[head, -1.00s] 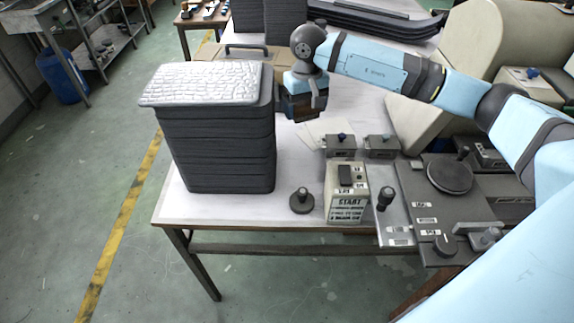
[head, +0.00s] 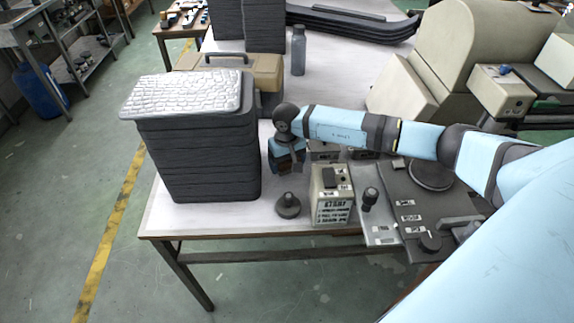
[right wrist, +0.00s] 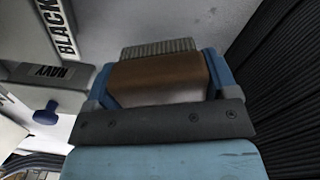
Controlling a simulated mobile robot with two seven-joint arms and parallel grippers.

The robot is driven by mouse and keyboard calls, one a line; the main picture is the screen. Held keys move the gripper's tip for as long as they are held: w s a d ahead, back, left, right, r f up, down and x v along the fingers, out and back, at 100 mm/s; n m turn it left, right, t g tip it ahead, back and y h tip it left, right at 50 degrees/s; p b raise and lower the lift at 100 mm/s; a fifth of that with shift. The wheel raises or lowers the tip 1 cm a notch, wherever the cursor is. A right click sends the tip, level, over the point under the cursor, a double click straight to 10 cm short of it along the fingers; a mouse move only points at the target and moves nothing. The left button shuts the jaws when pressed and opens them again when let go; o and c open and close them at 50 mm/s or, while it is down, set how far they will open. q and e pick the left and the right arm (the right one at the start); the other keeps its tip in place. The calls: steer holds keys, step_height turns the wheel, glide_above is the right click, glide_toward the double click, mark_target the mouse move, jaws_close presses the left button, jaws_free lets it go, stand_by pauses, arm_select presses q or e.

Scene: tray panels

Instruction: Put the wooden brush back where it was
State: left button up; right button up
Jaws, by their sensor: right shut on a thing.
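My right gripper (head: 287,165) is shut on the wooden brush, just right of the tray stack and above the table. In the right wrist view the brush (right wrist: 158,82) shows as a brown wooden block with grey ribbed bristles at its far side. The blue fingers of my right gripper (right wrist: 157,75) sit at both its ends. In the head view the brush is mostly hidden under the gripper and too dark to make out. My left gripper is not in view.
The dark tray stack (head: 200,160) with a white textured top stands close left of the gripper. A labelled control box (head: 332,205) and a dark knob (head: 288,205) stand in front. A tan case (head: 265,72) and grey bottle (head: 298,50) are behind.

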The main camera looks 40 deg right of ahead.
steer(key=shift+f, duration=0.95)
steer(key=o, duration=0.5)
steer(key=shift+f, duration=0.1)
steer(key=shift+c, duration=0.2)
steer(key=o, duration=0.3)
steer(key=shift+o, duration=0.2)
